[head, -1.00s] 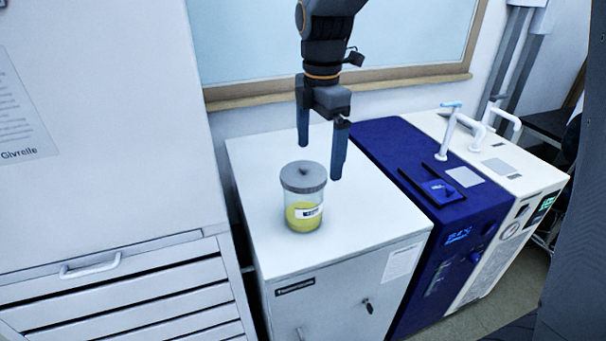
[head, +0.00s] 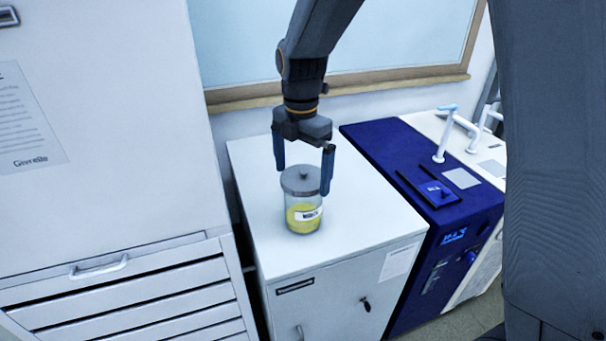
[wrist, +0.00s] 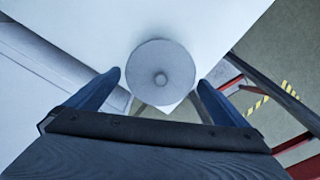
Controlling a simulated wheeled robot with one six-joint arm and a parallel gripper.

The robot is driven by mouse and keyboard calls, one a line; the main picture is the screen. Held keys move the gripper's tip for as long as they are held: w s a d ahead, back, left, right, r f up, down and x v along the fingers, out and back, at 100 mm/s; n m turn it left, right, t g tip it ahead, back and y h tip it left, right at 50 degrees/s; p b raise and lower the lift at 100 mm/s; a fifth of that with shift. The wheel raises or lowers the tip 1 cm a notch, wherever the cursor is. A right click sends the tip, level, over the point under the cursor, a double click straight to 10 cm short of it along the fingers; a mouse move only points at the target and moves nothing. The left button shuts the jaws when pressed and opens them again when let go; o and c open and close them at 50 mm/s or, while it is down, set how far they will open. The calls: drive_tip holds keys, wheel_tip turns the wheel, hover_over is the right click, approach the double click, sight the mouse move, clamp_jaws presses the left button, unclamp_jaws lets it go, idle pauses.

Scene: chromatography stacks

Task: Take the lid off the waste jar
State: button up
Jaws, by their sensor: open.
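The waste jar (head: 303,217) stands upright on a white cabinet top. It is clear, with yellow contents and a white label. My gripper (head: 302,181) is open and empty, pointing down, with one finger at each side of the lid in the head view. It also shows in the wrist view (wrist: 159,77). I cannot tell whether either finger touches the lid.
The white cabinet top (head: 370,213) is clear around the jar. A blue machine (head: 385,150) and a white unit with pipes stand to the right. A tall white cabinet with drawers (head: 130,290) stands at the left. A window (head: 390,40) is behind.

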drive_tip(key=shift+f, duration=0.1)
drive_tip(key=shift+c, duration=0.3)
drive_tip(key=c, duration=0.9)
